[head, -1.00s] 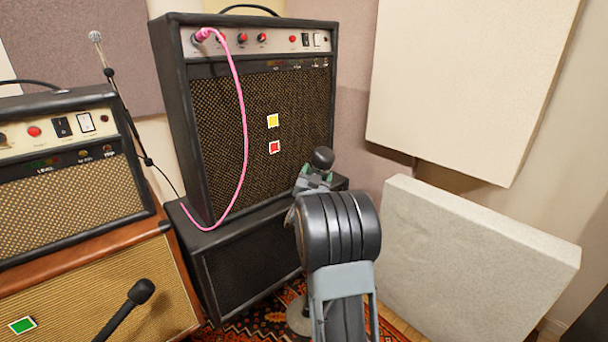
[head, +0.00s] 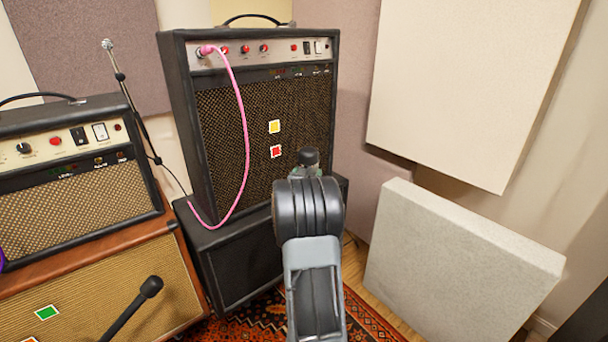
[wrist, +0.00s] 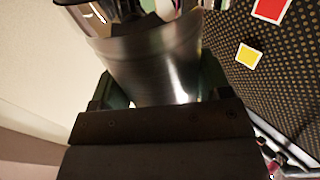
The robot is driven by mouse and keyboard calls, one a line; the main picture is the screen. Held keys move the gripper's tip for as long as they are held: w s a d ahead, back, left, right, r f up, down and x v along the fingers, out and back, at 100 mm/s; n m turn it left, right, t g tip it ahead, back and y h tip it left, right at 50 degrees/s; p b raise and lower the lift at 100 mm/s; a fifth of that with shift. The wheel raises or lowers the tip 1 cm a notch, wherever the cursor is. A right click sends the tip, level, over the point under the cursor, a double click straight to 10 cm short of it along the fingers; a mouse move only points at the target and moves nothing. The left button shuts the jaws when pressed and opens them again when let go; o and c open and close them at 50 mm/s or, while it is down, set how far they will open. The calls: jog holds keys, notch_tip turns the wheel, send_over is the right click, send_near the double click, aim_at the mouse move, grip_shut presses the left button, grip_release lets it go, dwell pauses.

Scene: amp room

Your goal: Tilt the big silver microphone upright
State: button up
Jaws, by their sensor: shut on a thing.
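The big silver microphone (wrist: 150,65) shows in the wrist view as a broad, shiny metal cylinder between my fingers. My gripper (wrist: 160,88) is shut on it, with a dark green finger at each side. In the head view my gripper (head: 307,172) is mostly hidden behind my own arm, in front of the tall black amp. The silver body is hidden there too, so I cannot tell its tilt from that view.
The tall black amp (head: 290,105) with a pink cable (head: 243,125) stands close behind my gripper. A brown amp stack (head: 130,280) is at left. A black microphone (head: 150,287) juts in at lower left. A pale panel (head: 465,265) leans at right.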

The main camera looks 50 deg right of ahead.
jog(key=o, duration=1.3)
jog(key=shift+a, duration=0.1)
jog(key=p+v, duration=0.1)
jog(key=v, duration=1.2)
jog(key=shift+s+a+f+p, duration=0.15)
jog(key=shift+s+a+p, duration=0.05)
jog(key=shift+p, duration=0.1)
